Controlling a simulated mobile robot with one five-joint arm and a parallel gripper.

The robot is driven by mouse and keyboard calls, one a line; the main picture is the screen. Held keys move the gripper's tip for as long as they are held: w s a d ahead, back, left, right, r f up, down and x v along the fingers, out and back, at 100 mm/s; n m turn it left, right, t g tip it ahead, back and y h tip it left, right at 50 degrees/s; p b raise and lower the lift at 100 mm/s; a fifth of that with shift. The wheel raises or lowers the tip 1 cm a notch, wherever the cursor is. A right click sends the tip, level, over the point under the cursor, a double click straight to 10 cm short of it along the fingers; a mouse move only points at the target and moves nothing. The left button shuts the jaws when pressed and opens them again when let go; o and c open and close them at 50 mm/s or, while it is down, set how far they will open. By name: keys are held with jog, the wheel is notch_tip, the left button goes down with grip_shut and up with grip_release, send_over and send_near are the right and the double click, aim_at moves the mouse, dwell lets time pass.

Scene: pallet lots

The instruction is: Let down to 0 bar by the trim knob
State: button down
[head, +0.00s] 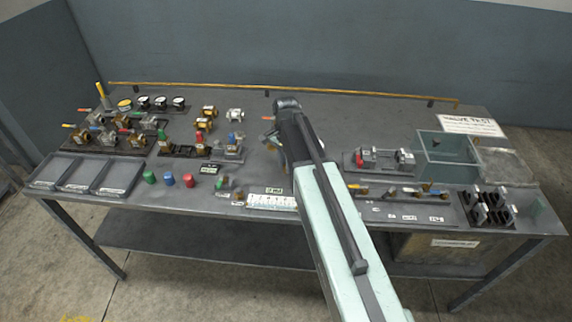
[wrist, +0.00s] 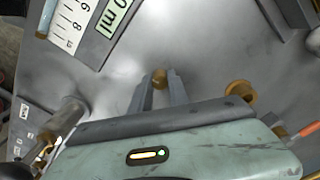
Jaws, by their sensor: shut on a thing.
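My gripper (wrist: 161,80) shows in the wrist view with its two grey fingers close together around a small round brass piece (wrist: 159,76), which looks like a knob. I cannot tell from its shape alone whether this is the trim knob. In the head view my arm hides the gripper and whatever it holds. Dial gauges with white faces (head: 161,103) stand at the back left of the bench in the head view. Their needles are too small to read.
Another brass round piece (wrist: 240,92) is right of my fingers. A printed scale strip (wrist: 73,22) and a green label (wrist: 114,14) lie beyond, at upper left. The bench (head: 330,115) also carries several valves, grey trays (head: 110,178), coloured caps and an open box (head: 447,151).

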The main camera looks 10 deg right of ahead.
jog(key=shift+m, duration=0.6)
jog(key=shift+s, duration=0.1)
jog(key=c, duration=1.3)
grip_release()
jog(key=shift+o, duration=0.2)
notch_tip(320, 180, up, 8)
jog(key=p, duration=0.8)
jog(key=shift+f, duration=0.1)
